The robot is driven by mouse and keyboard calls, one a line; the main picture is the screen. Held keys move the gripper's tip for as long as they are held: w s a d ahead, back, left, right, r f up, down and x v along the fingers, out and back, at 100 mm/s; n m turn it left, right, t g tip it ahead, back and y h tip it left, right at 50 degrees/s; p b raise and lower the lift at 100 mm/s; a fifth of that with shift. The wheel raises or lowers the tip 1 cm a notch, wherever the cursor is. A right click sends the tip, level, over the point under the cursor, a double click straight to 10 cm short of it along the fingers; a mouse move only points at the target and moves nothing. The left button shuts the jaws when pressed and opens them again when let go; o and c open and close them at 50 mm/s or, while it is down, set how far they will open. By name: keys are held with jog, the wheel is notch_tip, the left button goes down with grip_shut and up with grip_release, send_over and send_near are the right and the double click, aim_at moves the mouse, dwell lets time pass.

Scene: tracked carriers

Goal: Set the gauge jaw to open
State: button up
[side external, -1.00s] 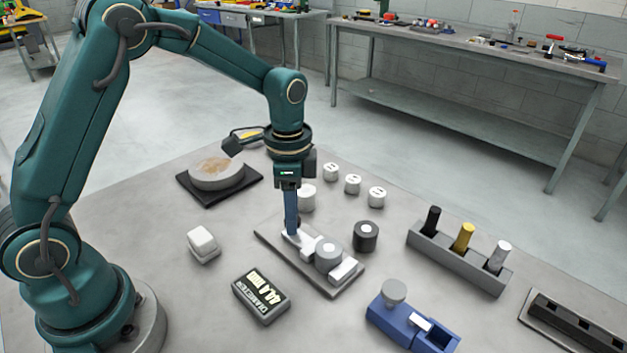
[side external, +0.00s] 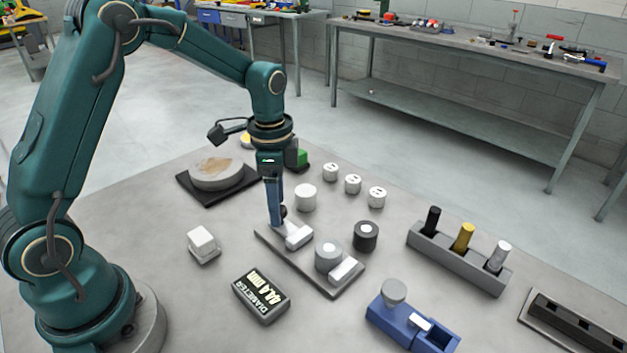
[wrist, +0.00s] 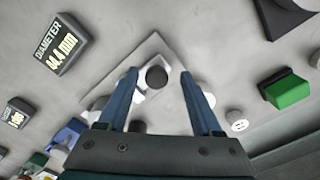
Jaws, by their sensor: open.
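The gauge is a flat grey plate (side external: 306,271) with a white sliding jaw (side external: 299,236) at its far-left end and a white fixed block (side external: 343,271) at its near-right end. A grey cylinder (side external: 328,257) with a pale top stands beside the fixed block, with a clear gap between it and the sliding jaw. My gripper (side external: 278,218) points down at the sliding jaw's end. In the wrist view my open fingers (wrist: 160,72) straddle a dark round knob (wrist: 156,77); contact is unclear. The diameter display (side external: 261,295) seems to read 44.4 mm, also in the wrist view (wrist: 62,46).
A dark cylinder (side external: 366,236) and a white cylinder (side external: 306,197) stand close behind the gauge. A blue fixture (side external: 399,322) and a pin rack (side external: 455,262) are to the right. A white block (side external: 202,241) and a round turntable (side external: 216,174) lie left.

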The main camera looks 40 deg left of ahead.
jog(key=shift+r, duration=0.1)
jog(key=shift+r, duration=2.45)
jog(key=shift+r, duration=0.3)
jog(key=s+d+r+n+t, duration=0.1)
jog(key=s+d+r+t, duration=0.25)
jog(key=s+r, duration=0.45)
jog(key=s+f+n+t, duration=0.2)
jog(key=s+n, duration=0.5)
jog(key=n, duration=0.1)
jog(key=shift+s+d+f, duration=0.15)
jog(key=shift+d+f, duration=0.05)
jog(key=shift+d, duration=0.2)
